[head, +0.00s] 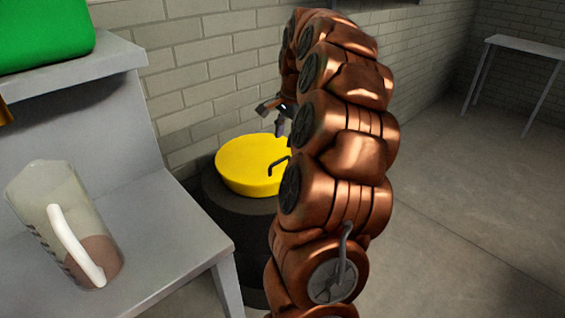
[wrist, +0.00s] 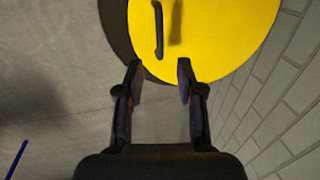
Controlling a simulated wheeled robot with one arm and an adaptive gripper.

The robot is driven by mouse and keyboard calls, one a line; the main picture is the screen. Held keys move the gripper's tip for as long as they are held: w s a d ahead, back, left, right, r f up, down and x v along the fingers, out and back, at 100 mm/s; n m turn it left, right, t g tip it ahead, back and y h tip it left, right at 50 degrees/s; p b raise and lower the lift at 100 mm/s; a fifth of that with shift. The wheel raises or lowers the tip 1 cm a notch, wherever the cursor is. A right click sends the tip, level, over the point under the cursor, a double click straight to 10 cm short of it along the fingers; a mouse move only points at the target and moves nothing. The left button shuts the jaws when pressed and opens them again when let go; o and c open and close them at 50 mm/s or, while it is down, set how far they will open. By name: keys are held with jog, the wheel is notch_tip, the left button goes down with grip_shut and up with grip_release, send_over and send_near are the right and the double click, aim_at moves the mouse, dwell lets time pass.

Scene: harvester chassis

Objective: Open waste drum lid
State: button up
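The waste drum (head: 240,222) is dark and stands against the brick wall. Its yellow round lid (head: 238,165) lies flat on top, closed. A dark bar handle (head: 279,165) stands on the lid, and my arm partly hides that side. In the wrist view the lid (wrist: 220,35) fills the top, with the handle (wrist: 158,28) ahead of my gripper (wrist: 158,76). My gripper is open, with nothing between its fingers. In the head view my gripper (head: 273,115) is above the lid, near its back edge, apart from the handle.
A grey bench (head: 165,215) stands left of the drum, holding a clear jug (head: 75,225) with a white handle. A green object (head: 45,35) sits on its upper shelf. A pale table (head: 525,47) stands far right. The floor at right is clear.

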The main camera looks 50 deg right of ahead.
aim_at(282, 159)
jog(key=shift+w+d+f+b, duration=0.15)
jog(key=shift+w+f, duration=0.1)
jog(key=shift+f, duration=1.05)
jog(key=shift+w+a+f+b, duration=0.1)
jog(key=shift+w+f+b, duration=0.1)
jog(key=shift+f, duration=1.05)
jog(key=shift+w+d+f+b, duration=0.15)
jog(key=shift+w+f, duration=0.1)
jog(key=shift+f, duration=1.05)
grip_shut()
